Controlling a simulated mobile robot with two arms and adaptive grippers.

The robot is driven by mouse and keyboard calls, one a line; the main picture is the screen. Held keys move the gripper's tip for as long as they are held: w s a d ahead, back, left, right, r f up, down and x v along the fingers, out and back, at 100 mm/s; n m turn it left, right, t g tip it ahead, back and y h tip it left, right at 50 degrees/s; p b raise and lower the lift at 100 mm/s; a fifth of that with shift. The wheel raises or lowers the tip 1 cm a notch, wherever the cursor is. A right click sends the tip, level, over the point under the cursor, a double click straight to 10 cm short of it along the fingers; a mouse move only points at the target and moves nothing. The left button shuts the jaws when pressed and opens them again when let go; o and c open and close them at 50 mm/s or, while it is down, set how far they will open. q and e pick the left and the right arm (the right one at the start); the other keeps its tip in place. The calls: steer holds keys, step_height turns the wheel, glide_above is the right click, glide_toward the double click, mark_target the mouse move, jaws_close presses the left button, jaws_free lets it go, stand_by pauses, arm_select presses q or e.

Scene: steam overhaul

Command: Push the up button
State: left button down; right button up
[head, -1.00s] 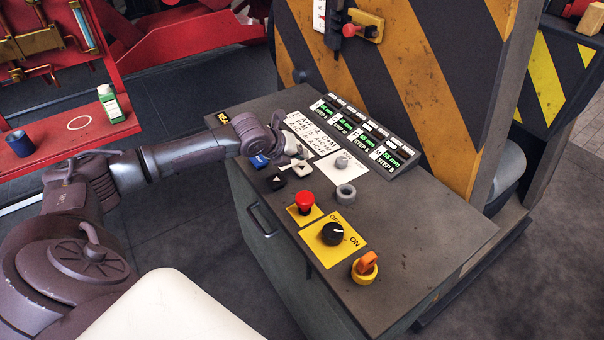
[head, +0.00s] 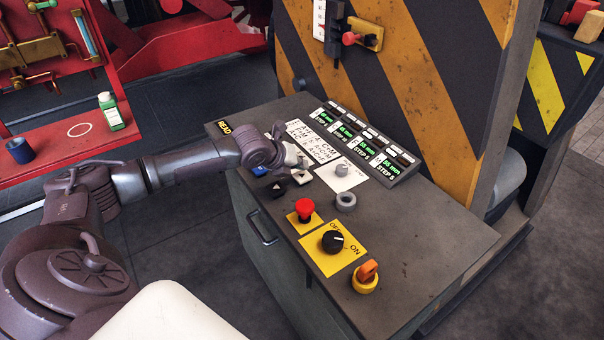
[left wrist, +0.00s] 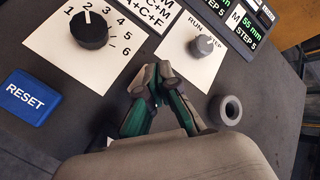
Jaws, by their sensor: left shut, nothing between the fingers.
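The control console (head: 420,235) has a black button with a white up arrow (head: 278,188) near its left edge in the head view. My left gripper (head: 285,158) is over the console just beyond these buttons, shut and empty. In the left wrist view the shut fingertips (left wrist: 153,78) are between the numbered selector and the RUN/STEP knob, with the RESET button (left wrist: 28,95) at left. My right gripper is not in view.
The RUN/STEP knob (head: 342,169), a grey ring (head: 346,201), a red mushroom button (head: 304,208), a black rotary switch (head: 333,240) and an orange key switch (head: 366,275) are nearby. A striped panel (head: 400,90) rises behind. The console's front right is clear.

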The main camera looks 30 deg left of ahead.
mark_target(301, 176)
arm_select(q)
steer(key=shift+f, duration=0.1)
stand_by(0.5)
steer(key=shift+f, duration=0.35)
steer(key=shift+f, duration=0.7)
stand_by(0.6)
steer(key=shift+r+p, duration=1)
steer(key=shift+r, duration=0.1)
step_height(301, 176, up, 6)
steer(key=p, duration=0.6)
